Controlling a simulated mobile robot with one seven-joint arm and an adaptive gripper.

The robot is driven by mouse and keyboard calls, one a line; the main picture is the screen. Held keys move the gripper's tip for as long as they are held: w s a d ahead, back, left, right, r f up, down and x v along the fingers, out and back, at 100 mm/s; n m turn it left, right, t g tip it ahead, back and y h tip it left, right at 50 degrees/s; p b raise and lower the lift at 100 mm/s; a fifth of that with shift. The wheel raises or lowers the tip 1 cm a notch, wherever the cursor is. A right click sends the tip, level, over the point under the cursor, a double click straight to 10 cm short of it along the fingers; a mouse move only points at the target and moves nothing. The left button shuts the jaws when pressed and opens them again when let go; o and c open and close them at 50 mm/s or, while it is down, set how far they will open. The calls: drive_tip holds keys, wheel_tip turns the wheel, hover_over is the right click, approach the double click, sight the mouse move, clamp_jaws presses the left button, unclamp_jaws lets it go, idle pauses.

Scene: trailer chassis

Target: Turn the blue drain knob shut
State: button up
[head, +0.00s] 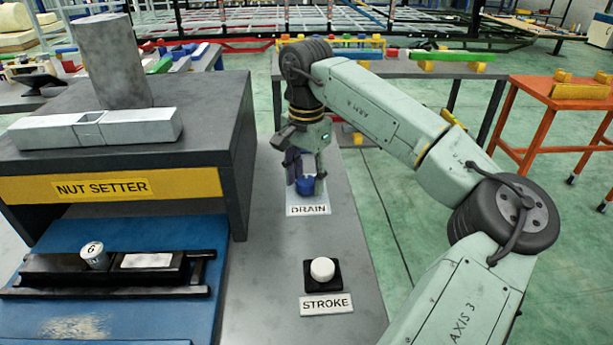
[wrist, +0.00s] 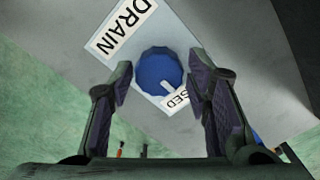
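The blue drain knob (head: 307,185) stands on a white plate by the DRAIN label (head: 308,210). In the wrist view the round knob (wrist: 155,68) lies between my fingertips. Its white pointer mark (wrist: 168,87) aims to the lower right, towards a label (wrist: 178,99) of which only "SED" is readable. My gripper (head: 306,166) points down over the knob in the head view. Its two dark-padded fingers (wrist: 159,78) are apart, one on each side of the knob, with narrow gaps visible. Whether the fingertips reach down beside the knob is unclear.
A white STROKE button (head: 322,269) on a black base sits nearer on the same grey bench (head: 262,268). The dark NUT SETTER machine (head: 190,150) stands to the left, with a blue-topped fixture (head: 110,240). An orange table (head: 540,100) stands at the right.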

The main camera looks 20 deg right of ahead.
sight(307, 180)
drive_tip(key=shift+o, duration=0.9)
wheel_tip(307, 180, up, 12)
idle(0.3)
